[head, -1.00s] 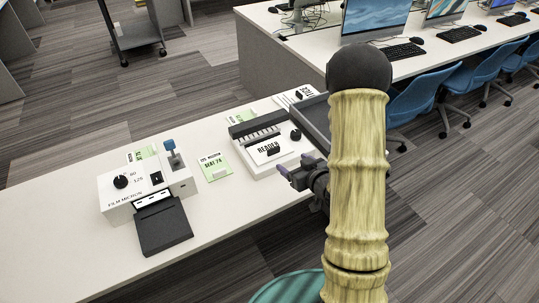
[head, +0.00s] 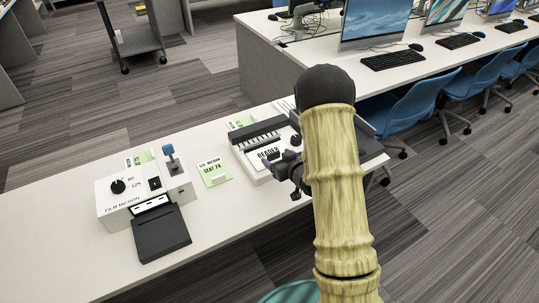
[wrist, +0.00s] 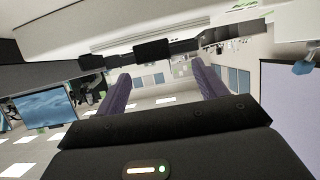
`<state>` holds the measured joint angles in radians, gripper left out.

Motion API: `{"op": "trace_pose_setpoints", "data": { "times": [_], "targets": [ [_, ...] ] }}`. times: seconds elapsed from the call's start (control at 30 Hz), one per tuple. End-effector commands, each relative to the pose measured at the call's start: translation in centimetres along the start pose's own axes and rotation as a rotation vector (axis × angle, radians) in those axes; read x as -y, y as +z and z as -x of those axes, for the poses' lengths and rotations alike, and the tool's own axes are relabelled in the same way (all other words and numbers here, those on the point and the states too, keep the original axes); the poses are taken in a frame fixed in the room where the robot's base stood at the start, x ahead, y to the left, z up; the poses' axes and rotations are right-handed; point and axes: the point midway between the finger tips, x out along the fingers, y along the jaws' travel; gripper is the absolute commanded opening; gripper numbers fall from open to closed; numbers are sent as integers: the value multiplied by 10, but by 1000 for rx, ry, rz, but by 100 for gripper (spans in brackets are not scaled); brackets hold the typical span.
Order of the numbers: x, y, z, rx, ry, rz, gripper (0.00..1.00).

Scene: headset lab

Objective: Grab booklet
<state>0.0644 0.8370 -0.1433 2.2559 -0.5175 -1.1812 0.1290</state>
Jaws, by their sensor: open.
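No item is plainly a booklet. My arm hides the machine's right side.
A white film machine (head: 130,196) with a black tray (head: 161,232) stands on the white table (head: 60,232), left of the card. Bare tabletop lies at the far left. Blue chairs (head: 408,100) and a computer desk (head: 440,70) stand at the right.

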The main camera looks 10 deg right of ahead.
Motion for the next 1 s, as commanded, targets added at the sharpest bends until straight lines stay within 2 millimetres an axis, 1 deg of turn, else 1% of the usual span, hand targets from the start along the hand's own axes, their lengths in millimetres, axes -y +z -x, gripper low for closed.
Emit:
{"op": "trace_pose_setpoints", "data": {
  "times": [0.33, 0.47, 0.6, 0.7, 0.8, 1.0],
  "targets": [
    [-1, 1, -3, 1, 0, 0, 71],
    [-2, 4, -16, 1, -3, 2, 71],
    [-6, 8, -37, -1, -5, 3, 71],
    [-5, 8, -49, 0, -4, 3, 71],
    [-5, 8, -53, -1, -3, 3, 71],
    [-5, 8, -53, -1, -3, 2, 71]
  ]
}}
